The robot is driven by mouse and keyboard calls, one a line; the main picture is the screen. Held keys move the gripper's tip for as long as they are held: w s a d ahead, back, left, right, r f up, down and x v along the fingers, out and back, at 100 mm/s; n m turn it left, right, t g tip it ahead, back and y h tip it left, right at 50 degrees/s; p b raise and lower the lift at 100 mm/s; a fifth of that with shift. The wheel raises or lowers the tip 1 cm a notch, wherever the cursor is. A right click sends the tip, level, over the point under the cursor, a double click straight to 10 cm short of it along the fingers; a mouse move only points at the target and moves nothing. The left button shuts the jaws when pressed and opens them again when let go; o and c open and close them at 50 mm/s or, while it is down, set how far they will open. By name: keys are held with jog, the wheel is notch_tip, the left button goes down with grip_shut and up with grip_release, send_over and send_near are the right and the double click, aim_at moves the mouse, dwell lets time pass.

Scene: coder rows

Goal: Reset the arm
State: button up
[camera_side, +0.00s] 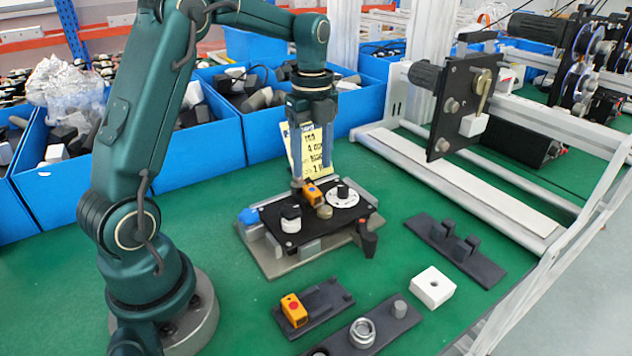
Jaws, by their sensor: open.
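My arm reaches from the left over the green table. My gripper (311,178) points straight down above the black plate of a fixture. Its blue fingers are spread, with a yellow printed label (306,150) showing between or behind them; I cannot tell which. The fixture's black plate (270,215) carries an orange block (312,193), a white dial with a black knob (343,194), a white and black round part (291,217) and a brass-coloured knob (324,211). The fingertips are close to the orange block; whether they touch it is unclear.
Black holders (455,252) lie right of the fixture and in front (337,295), one bearing an orange block (294,310). A white square block (432,287) lies between them. Blue bins (190,150) line the back. An aluminium frame with a black panel (462,105) stands at right.

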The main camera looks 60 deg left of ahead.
jog(key=s+d+r+n+t, duration=0.25)
jog(key=s+d+r, duration=0.25)
jog(key=d+r, duration=0.35)
jog(key=s+d+f+n+t, duration=0.3)
jog(key=s+n, duration=0.7)
jog(key=n, duration=0.5)
jog(key=shift+d+f, duration=0.45)
jog(key=shift+d, duration=0.05)
